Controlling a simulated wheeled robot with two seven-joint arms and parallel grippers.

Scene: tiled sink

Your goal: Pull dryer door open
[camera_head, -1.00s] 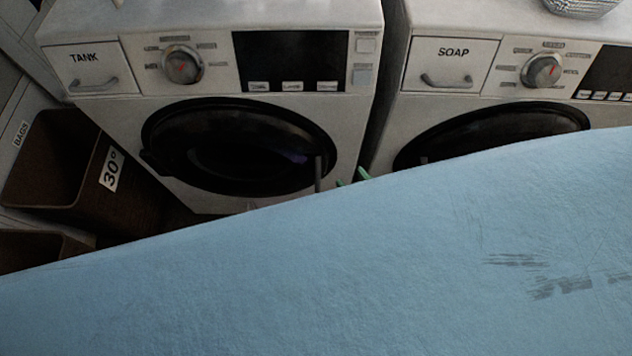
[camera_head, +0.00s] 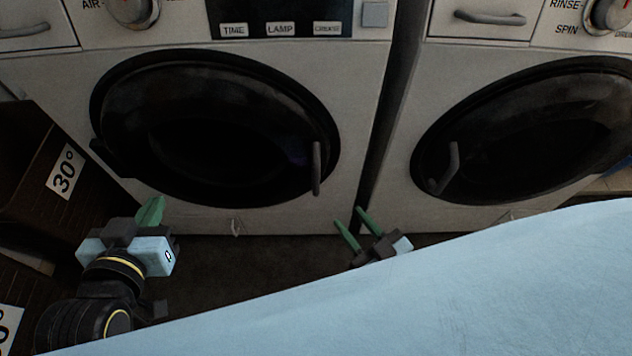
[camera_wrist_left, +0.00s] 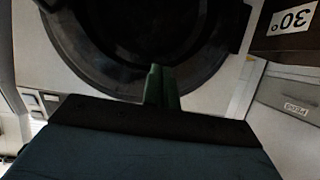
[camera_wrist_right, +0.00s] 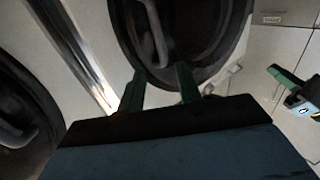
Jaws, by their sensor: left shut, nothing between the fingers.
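The dryer (camera_head: 360,100) is the white machine on the left. Its round dark door (camera_head: 210,120) is shut, with a grey vertical handle (camera_head: 317,170) at the door's right side. The handle also shows in the right wrist view (camera_wrist_right: 157,38), beyond the fingertips. My right gripper (camera_head: 351,220) is open and empty, below and right of the handle, apart from it. My left gripper (camera_head: 152,208) is shut and empty, in front of the dryer's lower left. In the left wrist view its fingers (camera_wrist_left: 160,72) are together before the door's dark rim.
A second white machine (camera_head: 400,170) with a similar shut door and handle (camera_head: 452,165) stands to the right, across a narrow dark gap. Dark bins, one marked 30° (camera_head: 90,165), stand at the left. A large light-blue surface (camera_head: 400,310) fills the lower right foreground.

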